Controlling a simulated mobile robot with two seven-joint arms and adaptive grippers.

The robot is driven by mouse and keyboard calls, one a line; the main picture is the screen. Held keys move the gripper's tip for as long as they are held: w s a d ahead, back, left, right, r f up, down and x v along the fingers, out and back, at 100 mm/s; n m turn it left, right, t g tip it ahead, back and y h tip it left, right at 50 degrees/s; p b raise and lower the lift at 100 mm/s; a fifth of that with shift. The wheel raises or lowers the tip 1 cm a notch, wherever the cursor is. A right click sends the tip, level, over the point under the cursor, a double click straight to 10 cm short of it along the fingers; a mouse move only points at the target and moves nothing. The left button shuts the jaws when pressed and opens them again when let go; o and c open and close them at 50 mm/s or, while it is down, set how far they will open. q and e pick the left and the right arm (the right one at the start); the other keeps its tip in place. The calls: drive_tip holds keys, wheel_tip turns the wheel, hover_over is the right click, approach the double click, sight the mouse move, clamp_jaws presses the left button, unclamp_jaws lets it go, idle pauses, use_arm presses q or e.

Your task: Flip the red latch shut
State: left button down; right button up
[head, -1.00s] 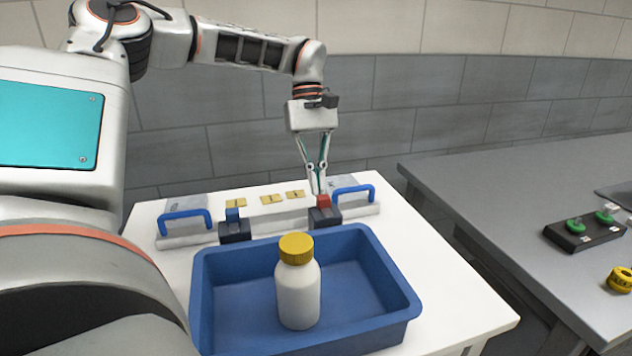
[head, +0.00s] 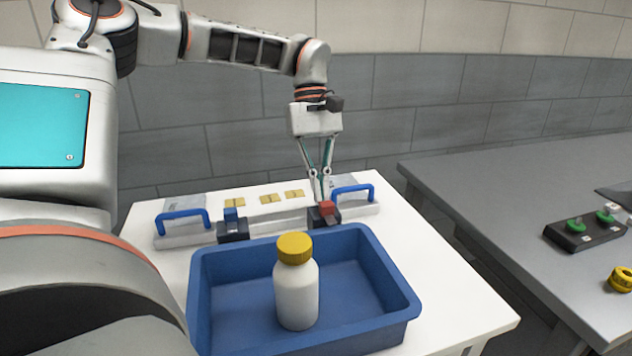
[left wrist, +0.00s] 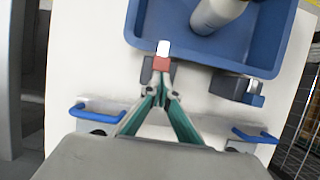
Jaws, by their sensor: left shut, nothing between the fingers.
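The red latch (head: 327,208) sits on a dark block at the right end of the chassis fixture (head: 270,226). It also shows in the left wrist view (left wrist: 161,64), just ahead of the fingertips. My left gripper (head: 322,198) is shut and empty, pointing down, with its tips at the back of the red latch; they look to be touching it. In the left wrist view the closed fingers (left wrist: 161,82) meet at the latch. My right gripper is not in view.
A blue tray (head: 375,262) with a white, yellow-capped bottle (head: 296,295) stands close in front of the fixture. Blue handles (head: 183,217) (head: 352,190) rise at both fixture ends. A grey table (head: 520,165) at right holds a dark block with green parts (head: 584,228).

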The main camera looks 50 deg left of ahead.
use_arm(q)
drive_tip(key=v, duration=1.2)
idle(0.4)
